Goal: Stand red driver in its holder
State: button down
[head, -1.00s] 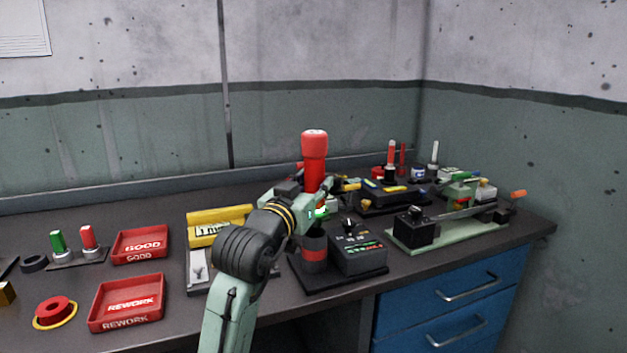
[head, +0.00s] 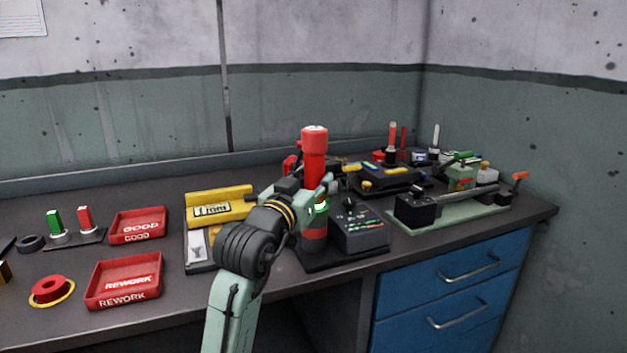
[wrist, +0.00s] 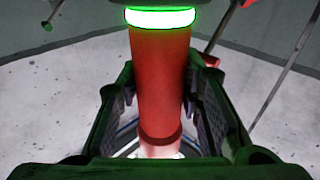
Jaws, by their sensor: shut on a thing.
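A glowing green ring (wrist: 160,16) circles the driver's lower part. Directly beneath is the holder (head: 313,242), a grey cup with a red band on a dark base. The driver lines up with the cup. My gripper partly hides the join, so I cannot tell how far the driver's end is inside.
A dark control box (head: 358,232) stands close to the right of the holder. A yellow-backed fixture (head: 217,208) is at left, with red GOOD (head: 138,237) and REWORK (head: 123,293) trays further left.

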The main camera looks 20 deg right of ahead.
dwell(0.4)
jog(key=c, duration=1.4)
grip_release()
jog(key=o, duration=0.4)
jog(key=shift+f, duration=0.15)
jog(key=shift+c, duration=0.2)
